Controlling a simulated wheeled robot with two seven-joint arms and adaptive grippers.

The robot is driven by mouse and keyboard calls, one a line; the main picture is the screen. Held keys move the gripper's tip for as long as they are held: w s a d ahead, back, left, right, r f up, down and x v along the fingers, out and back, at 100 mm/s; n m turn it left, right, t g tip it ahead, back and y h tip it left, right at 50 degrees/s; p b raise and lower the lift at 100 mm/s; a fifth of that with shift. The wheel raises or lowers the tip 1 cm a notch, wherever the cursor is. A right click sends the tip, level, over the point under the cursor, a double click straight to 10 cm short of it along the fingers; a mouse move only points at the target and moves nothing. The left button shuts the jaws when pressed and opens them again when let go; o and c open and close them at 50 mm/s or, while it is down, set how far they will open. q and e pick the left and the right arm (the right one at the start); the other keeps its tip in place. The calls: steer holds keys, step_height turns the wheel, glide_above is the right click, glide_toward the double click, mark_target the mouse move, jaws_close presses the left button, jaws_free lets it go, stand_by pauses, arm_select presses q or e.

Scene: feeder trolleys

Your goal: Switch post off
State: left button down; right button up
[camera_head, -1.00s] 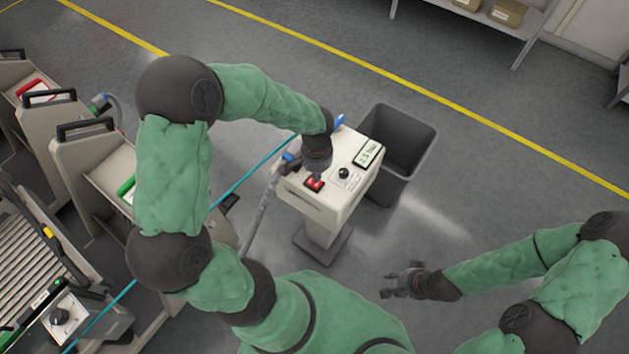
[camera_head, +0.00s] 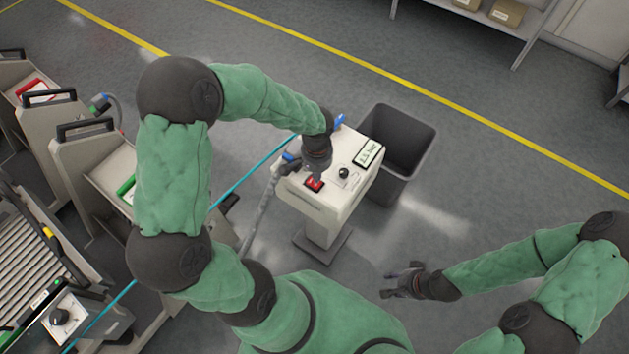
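The post (camera_head: 322,205) is a white box on a pedestal in the middle of the view. Its top carries a red switch (camera_head: 314,184), a black knob (camera_head: 343,173) and a small display (camera_head: 367,153) with a pale green face. My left gripper (camera_head: 316,172) is right over the red switch, pointing down; its fingertips are small and dark, and I cannot tell whether they touch the switch or how far apart they are. My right gripper (camera_head: 396,282) is to the lower right of the post, empty, with its fingers apart.
A dark grey bin (camera_head: 405,135) stands right behind the post. Trolleys (camera_head: 95,160) with black handles fill the left side. A grey hose and a teal cable run to the post's left side. Open floor lies to the right, and a shelf (camera_head: 480,15) stands at the back.

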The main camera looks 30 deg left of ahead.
arm_select(q)
steer(key=shift+f+b, duration=1.2)
steer(key=shift+f, duration=0.25)
arm_select(e)
steer(key=shift+f, duration=1.25)
arm_select(q)
steer(key=shift+r, duration=0.15)
arm_select(e)
steer(key=shift+r, duration=0.15)
arm_select(q)
steer(key=shift+r+p, duration=2.75)
steer(key=shift+r, duration=0.7)
arm_select(e)
step_height(320, 180, up, 5)
steer(key=shift+r, duration=0.1)
arm_select(q)
steer(key=shift+f, duration=0.1)
